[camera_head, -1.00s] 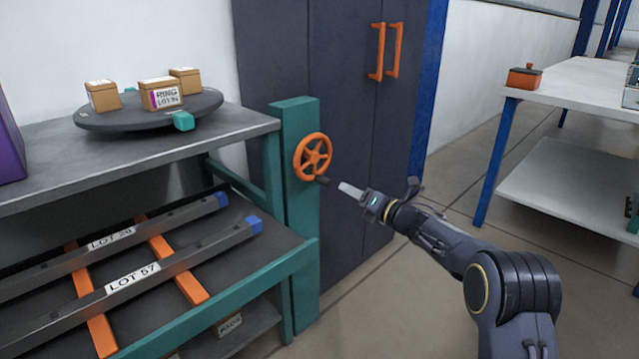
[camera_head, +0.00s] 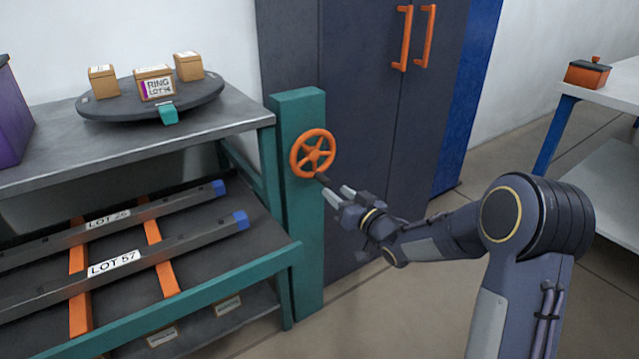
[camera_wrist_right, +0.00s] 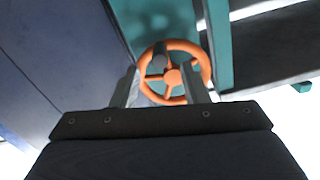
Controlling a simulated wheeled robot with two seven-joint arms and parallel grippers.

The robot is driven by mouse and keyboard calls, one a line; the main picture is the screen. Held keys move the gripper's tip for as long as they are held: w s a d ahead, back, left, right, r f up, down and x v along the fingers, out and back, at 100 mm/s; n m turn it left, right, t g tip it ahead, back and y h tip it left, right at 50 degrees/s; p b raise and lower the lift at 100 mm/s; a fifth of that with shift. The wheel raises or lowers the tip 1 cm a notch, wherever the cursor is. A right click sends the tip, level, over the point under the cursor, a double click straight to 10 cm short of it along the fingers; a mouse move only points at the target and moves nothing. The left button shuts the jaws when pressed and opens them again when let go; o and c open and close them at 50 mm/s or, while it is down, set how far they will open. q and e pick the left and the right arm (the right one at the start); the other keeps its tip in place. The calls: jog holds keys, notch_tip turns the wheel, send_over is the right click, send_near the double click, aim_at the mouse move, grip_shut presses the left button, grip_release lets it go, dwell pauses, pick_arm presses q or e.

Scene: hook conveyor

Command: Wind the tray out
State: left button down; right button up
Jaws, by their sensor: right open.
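The orange handwheel (camera_head: 312,153) sits on a teal post (camera_head: 300,220) at the end of the bench. Its dark crank handle (camera_head: 322,179) sticks out at the wheel's lower right. A dark tray (camera_head: 208,258) below the bench top carries two grey bars marked LOT 26 and LOT 57. My right gripper (camera_head: 337,191) is open and empty, its fingertips just short of the crank handle. In the right wrist view the wheel (camera_wrist_right: 173,76) shows beyond the two spread fingers, with the handle (camera_wrist_right: 160,58) in the gap between them. My left gripper is out of view.
A turntable (camera_head: 110,108) with several cartons stands on the bench top (camera_head: 55,160). A dark cabinet (camera_head: 360,110) with orange handles stands behind the post. A white table (camera_head: 615,92) with an orange box (camera_head: 587,73) is at the right. The floor between is clear.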

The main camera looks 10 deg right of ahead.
aim_at(328, 185)
jog(key=shift+b+x, duration=0.4)
jog(key=shift+x, duration=2.35)
grip_shut()
